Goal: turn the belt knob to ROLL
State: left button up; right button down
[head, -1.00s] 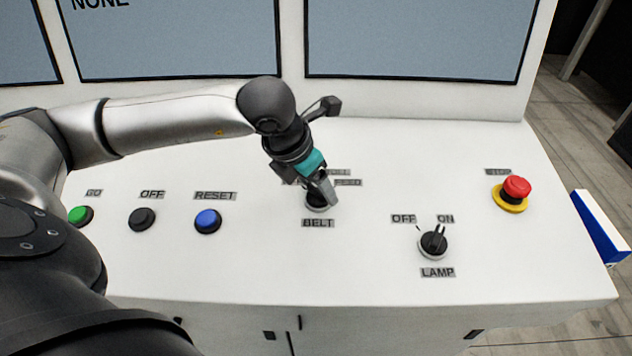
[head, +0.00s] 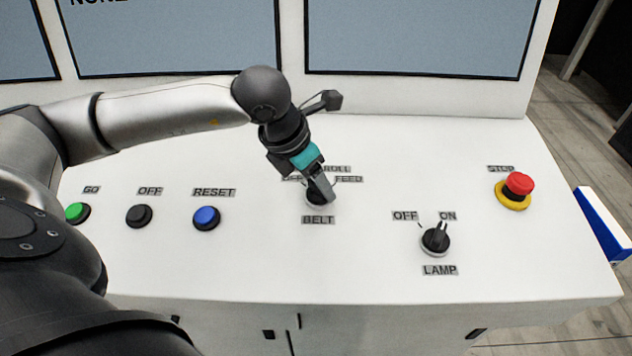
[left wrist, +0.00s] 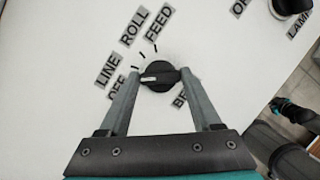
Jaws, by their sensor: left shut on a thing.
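The black belt knob (head: 312,200) stands on the white panel above the BELT label and is mostly hidden by my left gripper (head: 323,196) in the head view. In the left wrist view the knob (left wrist: 160,75) sits between the two fingertips of the left gripper (left wrist: 160,78), which is shut on it. The knob's white pointer mark faces left, toward the OFF label (left wrist: 117,88). The LINE label (left wrist: 107,70), ROLL label (left wrist: 133,25) and FEED label (left wrist: 158,22) fan around it. My right gripper is not in view.
Green GO (head: 77,212), black OFF (head: 139,215) and blue RESET (head: 207,217) buttons are left of the knob. The lamp knob (head: 436,239) and red stop button (head: 518,184) are to the right. Screens rise behind the panel (head: 380,165).

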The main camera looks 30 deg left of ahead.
pick_arm(q)
jog(key=shift+w+f+m+h+b, duration=0.15)
jog(key=shift+m+h+b, duration=0.15)
jog(key=shift+m+b, duration=0.45)
jog(key=m+h+b, duration=0.1)
jog(key=m, duration=0.1)
jog(key=shift+a+m+g+b, duration=0.1)
jog(key=shift+m+g+b, duration=0.2)
jog(key=shift+m+b, duration=0.05)
jog(key=m+b, duration=0.1)
jog(key=m, duration=0.1)
jog(key=shift+m+g+h, duration=0.3)
jog(key=shift+g, duration=0.1)
jog(key=shift+w+r+m+g+h+b, duration=0.1)
jog(key=shift+m+g+h+b, duration=0.2)
jog(key=shift+m, duration=0.65)
jog(key=shift+r+m+g+h+b, duration=0.1)
jog(key=shift+m+g+b, duration=0.25)
jog(key=shift+m, duration=0.6)
jog(key=shift+a, duration=0.1)
jog(key=o, duration=1.4)
jog(key=p+v, duration=0.1)
jog(key=v, duration=1.4)
jog(key=shift+w+r, duration=0.1)
jog(key=shift+r, duration=0.05)
